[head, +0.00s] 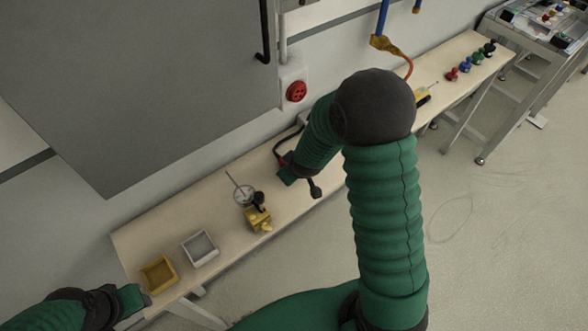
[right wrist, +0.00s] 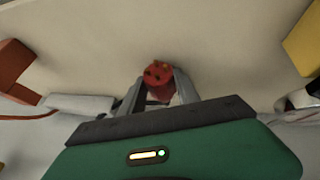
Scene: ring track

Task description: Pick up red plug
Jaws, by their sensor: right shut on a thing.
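The red plug (right wrist: 158,78) is between the two grey fingers of my right gripper (right wrist: 157,88) in the right wrist view. The fingers are shut on it, and its round face with small dark marks points away from the wrist. In the head view my right wrist (head: 300,165) is over the back part of the long bench, and I cannot make out the plug there. My left gripper (head: 137,300) is at the lower left, by the bench's near end; I cannot tell its jaw state.
A red wall socket (head: 296,91) is above the bench (head: 190,215). A yellow bin (head: 158,273), a white bin (head: 200,248) and a yellow device (head: 258,219) stand on the bench. Coloured knobs (head: 466,65) stand farther along.

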